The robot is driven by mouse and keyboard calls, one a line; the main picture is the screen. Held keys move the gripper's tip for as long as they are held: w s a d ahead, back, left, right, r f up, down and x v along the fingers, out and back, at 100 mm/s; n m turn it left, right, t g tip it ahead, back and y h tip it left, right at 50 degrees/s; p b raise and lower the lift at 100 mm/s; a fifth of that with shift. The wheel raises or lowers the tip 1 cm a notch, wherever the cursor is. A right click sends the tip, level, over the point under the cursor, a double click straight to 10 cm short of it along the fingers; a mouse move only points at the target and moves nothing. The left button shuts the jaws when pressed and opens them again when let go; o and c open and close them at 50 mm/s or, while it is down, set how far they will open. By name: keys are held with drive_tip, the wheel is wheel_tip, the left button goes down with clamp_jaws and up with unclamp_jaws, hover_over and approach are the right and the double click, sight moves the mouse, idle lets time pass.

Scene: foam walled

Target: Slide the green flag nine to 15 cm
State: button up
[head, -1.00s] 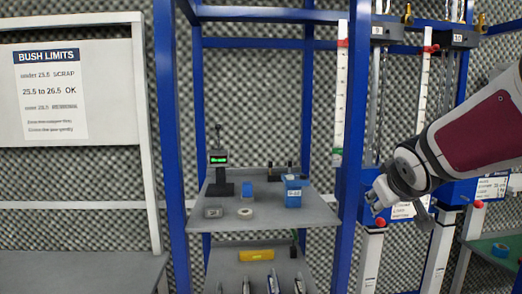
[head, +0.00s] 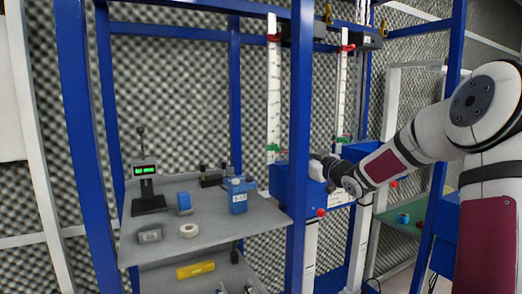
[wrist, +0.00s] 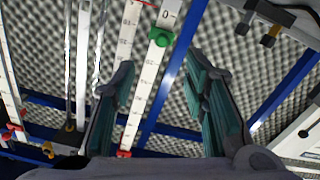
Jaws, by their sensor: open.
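Two tall white scales stand in the head view, each with a red flag high and a green flag low. The left scale (head: 273,90) has its green flag (head: 272,148) near its lower end. The right scale (head: 341,95) has another green flag (head: 341,140) near its lower end. I cannot read which is number nine. My gripper (head: 318,158) is in front of the blue boxes below the scales. In the wrist view my open, empty gripper (wrist: 160,66) has a scale behind the gap between its fingers, with a green flag (wrist: 160,37) near its 0 mark, apart from the fingers.
A blue post (head: 301,110) stands just left of my gripper. A green-topped table (head: 420,215) is at right.

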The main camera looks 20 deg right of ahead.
sight(279, 150)
drive_tip(key=w, duration=0.9)
drive_tip(key=w+a+b, duration=0.1)
drive_tip(key=w, duration=0.4)
drive_tip(key=shift+w, duration=0.15)
clamp_jaws()
